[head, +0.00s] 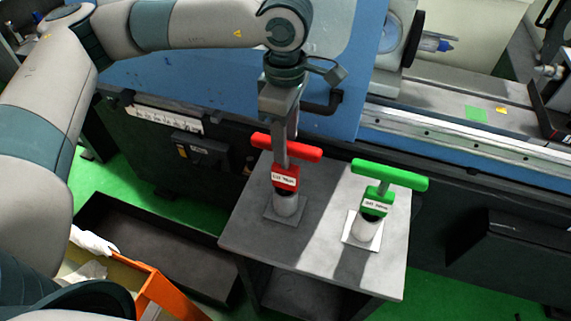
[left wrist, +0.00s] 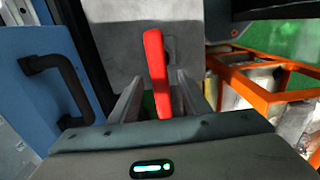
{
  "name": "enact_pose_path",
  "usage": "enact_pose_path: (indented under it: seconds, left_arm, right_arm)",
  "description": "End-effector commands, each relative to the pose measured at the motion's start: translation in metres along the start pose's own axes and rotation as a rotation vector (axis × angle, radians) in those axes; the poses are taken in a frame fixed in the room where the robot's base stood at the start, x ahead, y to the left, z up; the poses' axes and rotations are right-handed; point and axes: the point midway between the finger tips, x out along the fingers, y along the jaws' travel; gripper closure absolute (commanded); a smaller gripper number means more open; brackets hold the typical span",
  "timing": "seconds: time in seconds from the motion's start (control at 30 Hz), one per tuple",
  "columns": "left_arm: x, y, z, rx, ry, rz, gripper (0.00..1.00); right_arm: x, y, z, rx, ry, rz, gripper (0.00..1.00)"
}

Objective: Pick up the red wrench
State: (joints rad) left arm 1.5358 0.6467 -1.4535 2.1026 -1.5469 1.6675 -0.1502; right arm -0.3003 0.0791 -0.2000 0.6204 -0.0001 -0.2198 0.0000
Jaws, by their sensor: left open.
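The red wrench (head: 285,178) has a T-shaped handle and a white label. It stands upright in a pale round holder (head: 286,203) on the small grey table. My left gripper (head: 283,155) points down from above at its crossbar and covers part of it in the head view. In the left wrist view the red bar (left wrist: 155,60) shows between the two open fingers of my left gripper (left wrist: 158,95). Whether the fingers touch the wrench cannot be told. My right gripper is not in view.
A green wrench (head: 376,200) stands in a similar holder to the right on the grey table (head: 318,250). The blue grinder (head: 230,90) rises behind. A black tray (head: 180,255) and an orange-framed bin (head: 150,285) are at lower left.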

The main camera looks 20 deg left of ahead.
Motion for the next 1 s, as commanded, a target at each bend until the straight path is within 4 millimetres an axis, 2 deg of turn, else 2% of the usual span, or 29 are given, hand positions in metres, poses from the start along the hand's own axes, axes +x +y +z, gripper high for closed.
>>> enact_pose_path:
  seconds: [0.03,0.2,0.67,0.7,0.87,1.0]
  left_arm:
    - [0.004,-0.001,0.0,0.0,0.001,-0.005,0.57]
    - [0.018,0.0,0.0,0.0,0.0,-0.002,0.57]
    - [0.02,0.0,0.0,0.0,0.0,-0.001,0.57]
    - [0.02,0.0,0.0,0.0,0.0,-0.001,0.62]
    - [0.019,0.0,0.0,0.0,0.0,-0.001,1.0]
    - [0.018,0.0,0.0,0.0,-0.001,0.001,1.0]
  right_arm:
    - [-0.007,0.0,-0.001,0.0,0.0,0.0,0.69]
    - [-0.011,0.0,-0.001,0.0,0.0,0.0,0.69]
    - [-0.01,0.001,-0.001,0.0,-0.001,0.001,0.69]
    - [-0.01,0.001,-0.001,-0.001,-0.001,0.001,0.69]
    - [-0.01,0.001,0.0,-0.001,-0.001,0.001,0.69]
    - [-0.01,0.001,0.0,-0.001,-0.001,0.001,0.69]
